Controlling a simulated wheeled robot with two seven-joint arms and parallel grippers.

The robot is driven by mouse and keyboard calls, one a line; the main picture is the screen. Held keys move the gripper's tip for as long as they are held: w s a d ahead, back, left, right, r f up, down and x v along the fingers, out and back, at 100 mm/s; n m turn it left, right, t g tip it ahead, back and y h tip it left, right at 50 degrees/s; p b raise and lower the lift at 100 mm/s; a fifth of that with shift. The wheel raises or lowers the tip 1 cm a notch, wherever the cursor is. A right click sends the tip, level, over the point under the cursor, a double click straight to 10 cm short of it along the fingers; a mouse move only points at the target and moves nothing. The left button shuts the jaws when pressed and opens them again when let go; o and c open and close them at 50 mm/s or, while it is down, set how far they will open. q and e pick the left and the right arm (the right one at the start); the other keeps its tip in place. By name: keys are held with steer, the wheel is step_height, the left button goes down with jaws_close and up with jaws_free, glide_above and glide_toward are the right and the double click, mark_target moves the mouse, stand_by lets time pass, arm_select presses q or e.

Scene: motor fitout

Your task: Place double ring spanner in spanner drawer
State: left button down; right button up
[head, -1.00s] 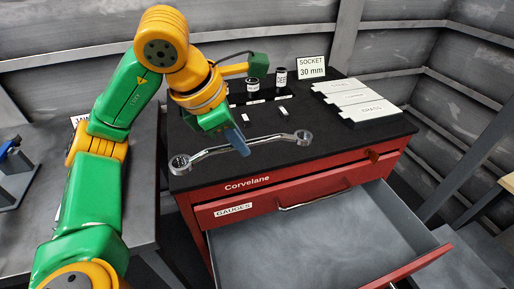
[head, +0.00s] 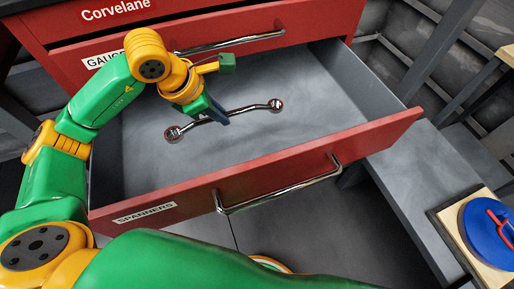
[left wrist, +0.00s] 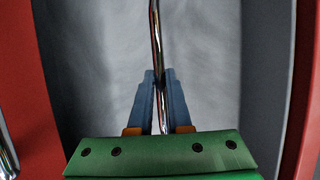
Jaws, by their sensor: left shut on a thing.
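The double ring spanner (head: 246,109) is a long chrome bar with a ring at each end. It is over the floor of the open red drawer labelled SPANNERS (head: 150,208), inside its walls. My left gripper (head: 217,115) is shut on the spanner's shaft near its middle. In the left wrist view the shaft (left wrist: 156,40) runs between the blue fingers (left wrist: 160,85), with the grey drawer floor behind it. I cannot tell whether the spanner touches the floor. My right gripper is not in view.
The red cabinet front with the GAUGES drawer (head: 230,42) and its chrome handle rises behind my left gripper. The spanner drawer is otherwise empty. A blue round item with a red handle (head: 490,232) sits at the lower right.

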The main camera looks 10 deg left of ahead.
arm_select(q)
steer(key=b, duration=0.2)
glide_toward(230, 142)
steer(key=x, duration=0.5)
steer(key=shift+w, duration=0.2)
steer(key=shift+f, duration=0.45)
steer(key=shift+r+p, duration=0.1)
steer(key=shift+p, duration=0.2)
steer(key=c, duration=0.8)
jaws_free()
steer(key=shift+c, duration=0.2)
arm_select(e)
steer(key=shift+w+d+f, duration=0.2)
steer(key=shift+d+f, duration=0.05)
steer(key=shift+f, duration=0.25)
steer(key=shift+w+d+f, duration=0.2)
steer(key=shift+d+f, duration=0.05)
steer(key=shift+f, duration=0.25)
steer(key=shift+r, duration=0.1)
arm_select(q)
steer(key=p+v, duration=0.2)
steer(key=v, duration=1)
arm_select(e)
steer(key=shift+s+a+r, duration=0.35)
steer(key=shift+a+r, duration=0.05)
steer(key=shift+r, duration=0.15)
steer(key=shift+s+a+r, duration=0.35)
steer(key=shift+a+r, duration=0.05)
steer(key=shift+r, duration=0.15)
